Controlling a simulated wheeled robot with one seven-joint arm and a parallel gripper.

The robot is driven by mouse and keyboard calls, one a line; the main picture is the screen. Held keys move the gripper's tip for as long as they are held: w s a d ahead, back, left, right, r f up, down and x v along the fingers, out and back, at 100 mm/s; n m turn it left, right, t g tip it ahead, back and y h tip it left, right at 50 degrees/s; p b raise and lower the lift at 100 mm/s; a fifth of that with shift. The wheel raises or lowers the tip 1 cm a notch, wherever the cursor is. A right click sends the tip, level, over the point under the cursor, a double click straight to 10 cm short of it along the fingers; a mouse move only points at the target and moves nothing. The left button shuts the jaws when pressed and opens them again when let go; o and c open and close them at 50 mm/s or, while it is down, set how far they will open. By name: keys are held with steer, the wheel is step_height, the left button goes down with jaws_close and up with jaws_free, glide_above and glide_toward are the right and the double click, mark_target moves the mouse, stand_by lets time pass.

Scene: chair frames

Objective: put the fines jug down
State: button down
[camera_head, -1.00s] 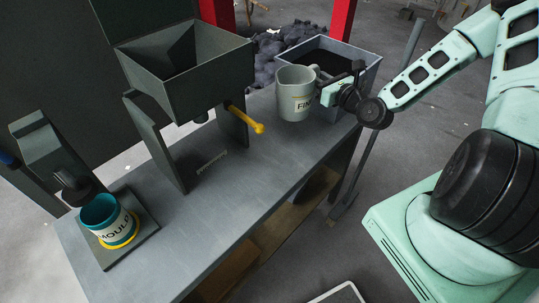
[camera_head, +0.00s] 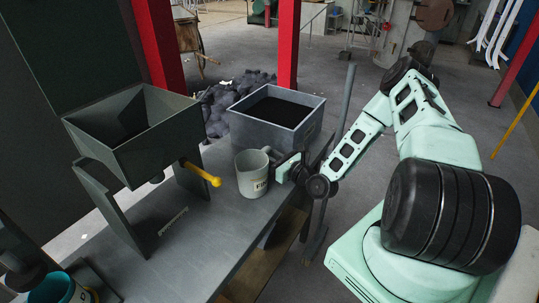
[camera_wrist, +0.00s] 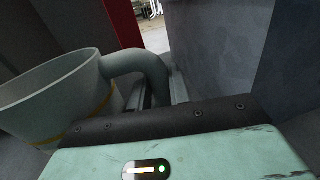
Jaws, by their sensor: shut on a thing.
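The fines jug (camera_head: 251,176) is a pale grey jug with a dark-lettered label, upright at the right edge of the grey bench (camera_head: 200,229). I cannot tell whether its base touches the bench top. My gripper (camera_head: 284,168) comes from the right and is shut on the jug's handle. In the wrist view the jug (camera_wrist: 50,100) fills the left side, and its curved handle (camera_wrist: 140,62) runs down between the fingers of my gripper (camera_wrist: 155,92). The fingertips are partly hidden there.
A grey bin of dark material (camera_head: 276,118) stands just behind the jug. A hopper (camera_head: 140,135) with a yellow-knobbed lever (camera_head: 203,174) stands to the left. A teal mould cup (camera_head: 58,289) is at the lower left. Bench top in front of the jug is clear.

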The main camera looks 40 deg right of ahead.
steer(key=c, duration=1.3)
jaws_free()
steer(key=shift+f, duration=0.1)
steer(key=shift+r, duration=0.2)
steer(key=shift+s+f, duration=0.15)
steer(key=shift+s, duration=0.2)
steer(key=s+d+b, duration=0.1)
steer(key=s+b, duration=0.2)
steer(key=s, duration=0.8)
steer(key=shift+d, duration=0.4)
steer(key=shift+s, duration=0.1)
